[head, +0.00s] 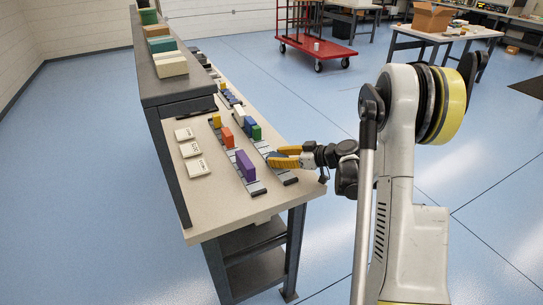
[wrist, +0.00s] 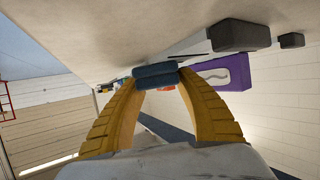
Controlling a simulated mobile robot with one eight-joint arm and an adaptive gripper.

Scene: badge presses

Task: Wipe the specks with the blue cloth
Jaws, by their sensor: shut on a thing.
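My gripper (head: 274,157) reaches in low over the right edge of the bench, beside the grey rails. In the wrist view its yellow fingers (wrist: 157,80) close on the blue cloth (wrist: 157,71), a small folded dark-blue pad held between the fingertips. The cloth lies close to the pale bench top (wrist: 90,35); I cannot tell whether it touches. In the head view I cannot make out the cloth. I cannot make out any specks in either view.
A purple block (head: 245,166) stands on a rail left of my gripper and also shows in the wrist view (wrist: 228,72). An orange block (head: 228,138) and a green block (head: 256,132) stand behind. White cards (head: 194,168) lie on the left.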

